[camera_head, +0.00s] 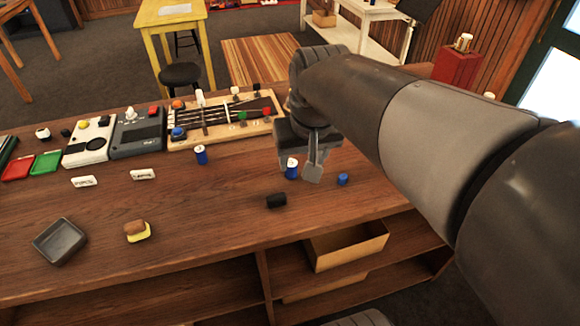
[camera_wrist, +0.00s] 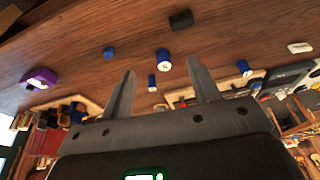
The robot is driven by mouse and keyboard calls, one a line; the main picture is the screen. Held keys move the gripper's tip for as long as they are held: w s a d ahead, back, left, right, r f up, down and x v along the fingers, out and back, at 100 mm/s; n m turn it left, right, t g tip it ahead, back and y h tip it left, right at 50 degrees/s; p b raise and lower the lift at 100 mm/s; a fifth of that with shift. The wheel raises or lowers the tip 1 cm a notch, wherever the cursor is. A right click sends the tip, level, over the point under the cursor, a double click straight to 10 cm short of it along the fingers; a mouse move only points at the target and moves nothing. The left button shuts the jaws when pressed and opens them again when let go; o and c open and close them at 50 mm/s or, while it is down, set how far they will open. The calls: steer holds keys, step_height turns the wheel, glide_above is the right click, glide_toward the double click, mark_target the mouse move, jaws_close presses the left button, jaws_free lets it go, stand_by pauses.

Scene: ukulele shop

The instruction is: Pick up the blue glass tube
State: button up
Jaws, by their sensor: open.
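Several small blue cylinders stand on the wooden table, and I cannot tell for certain which is the blue glass tube. One white-topped blue cylinder (camera_head: 291,171) is right by my gripper (camera_head: 306,178); in the wrist view a blue cylinder (camera_wrist: 163,62) appears between the fingertips of my gripper (camera_wrist: 161,66). A similar white-topped one (camera_head: 201,156) stands further left. A short plain blue cylinder (camera_head: 342,179) is to the right of the gripper. My gripper points down, open, with nothing seen held. In the head view one finger shows clearly; the other is hard to make out.
A black block (camera_head: 276,201) lies nearer the front edge. A wooden board with strings (camera_head: 225,135) lies behind. A grey tray (camera_head: 60,241) and a yellow-and-brown block (camera_head: 137,231) are front left. Open shelves with a cardboard box (camera_head: 345,246) are below.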

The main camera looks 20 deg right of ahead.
mark_target(291, 162)
steer(key=w+f+g, duration=0.1)
steer(key=w, duration=0.3)
steer(key=w+d+f+g, duration=0.1)
steer(key=w, duration=0.3)
steer(key=w+f+g, duration=0.1)
steer(key=w+f, duration=0.1)
steer(key=w, duration=0.2)
steer(key=shift+d+m, duration=0.2)
steer(key=shift+m, duration=0.2)
steer(key=f, duration=1)
steer(key=shift+w+f, duration=0.3)
steer(key=shift+w, duration=0.05)
steer(key=shift+c, duration=0.3)
steer(key=c, duration=1)
steer(key=shift+r, duration=0.1)
